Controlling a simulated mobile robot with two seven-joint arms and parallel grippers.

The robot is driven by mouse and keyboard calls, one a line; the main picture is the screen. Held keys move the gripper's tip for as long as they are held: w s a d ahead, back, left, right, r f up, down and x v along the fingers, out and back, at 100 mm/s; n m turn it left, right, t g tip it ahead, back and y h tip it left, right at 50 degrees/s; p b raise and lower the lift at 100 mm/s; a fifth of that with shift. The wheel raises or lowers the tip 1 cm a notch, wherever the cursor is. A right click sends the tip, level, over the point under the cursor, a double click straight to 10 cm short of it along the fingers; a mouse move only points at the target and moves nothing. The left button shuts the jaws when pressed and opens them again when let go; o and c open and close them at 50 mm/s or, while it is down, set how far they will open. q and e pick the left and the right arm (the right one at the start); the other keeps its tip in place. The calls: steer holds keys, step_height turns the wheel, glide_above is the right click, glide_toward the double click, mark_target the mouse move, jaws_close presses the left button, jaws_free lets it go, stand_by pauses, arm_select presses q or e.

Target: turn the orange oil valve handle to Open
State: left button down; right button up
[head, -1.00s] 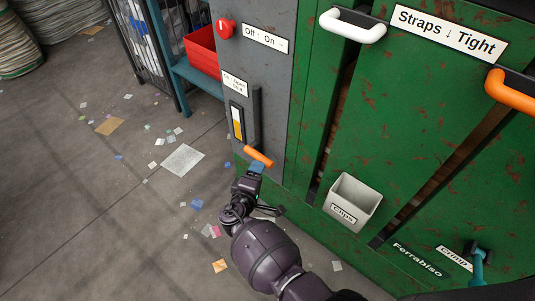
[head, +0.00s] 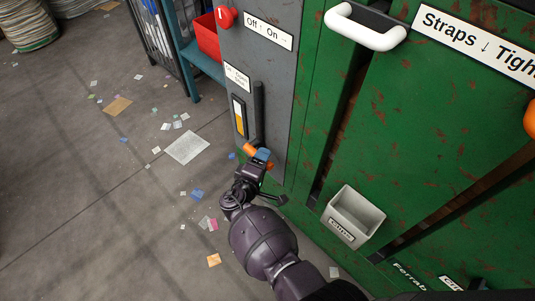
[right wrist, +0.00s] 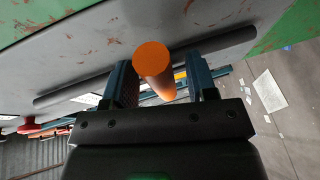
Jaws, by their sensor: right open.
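The orange valve handle (head: 249,149) is on the lower part of the grey panel, below a narrow gauge with a yellow fill (head: 239,115). My right gripper (head: 263,154) is at the handle, and a blue fingertip covers its middle in the head view. In the right wrist view the handle's round orange end (right wrist: 153,58) points toward the camera and lies between the two blue fingers (right wrist: 163,82). The jaws are open, with a visible gap on the right side of the handle. The small label above the gauge (head: 237,77) is too blurred to read fully. My left gripper is not in view.
A red button (head: 226,17) and an Off/On label (head: 268,32) sit higher on the grey panel (head: 272,75). A grey bin (head: 353,217) hangs on the green machine to the right. A white handle (head: 366,26) sticks out above. Paper scraps litter the open floor at left.

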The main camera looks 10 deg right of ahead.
steer(key=shift+w+d, duration=0.15)
steer(key=shift+w, duration=0.1)
jaws_close()
stand_by(0.3)
